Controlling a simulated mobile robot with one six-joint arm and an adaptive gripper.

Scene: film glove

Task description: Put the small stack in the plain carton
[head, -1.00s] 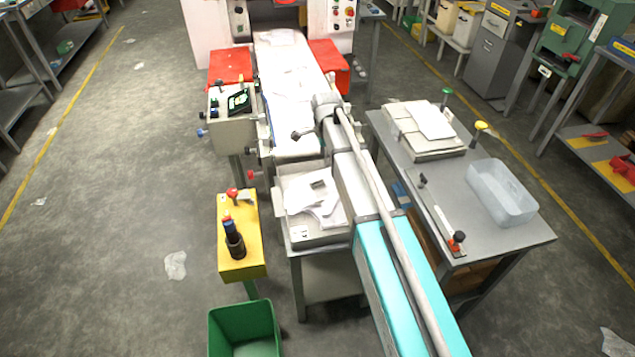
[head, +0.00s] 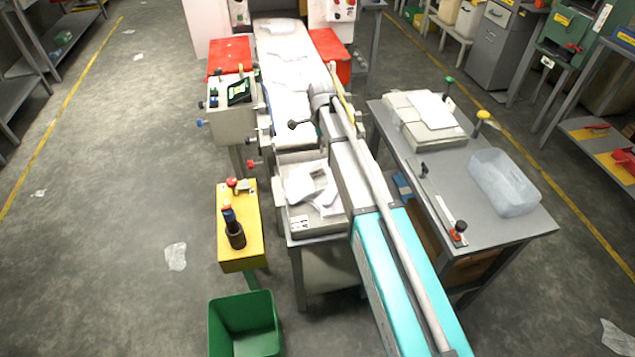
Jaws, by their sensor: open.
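Loose white film pieces (head: 298,186) lie in a shallow grey tray (head: 318,230) on a low stand in the middle. I cannot tell whether they form a stack. Thin white sheets (head: 430,108) lie on a pale flat box (head: 436,136) on the grey table at right. I cannot tell which of these is the small stack. No plain carton can be clearly picked out; brown surfaces under the right table are mostly hidden.
A translucent tub (head: 503,183) and a long bar with a red knob stand on the grey table (head: 410,150) at right. A yellow stand (head: 240,250) and green bin (head: 228,325) are at left. The machine's belt (head: 290,85) runs behind. The left floor is mostly clear.

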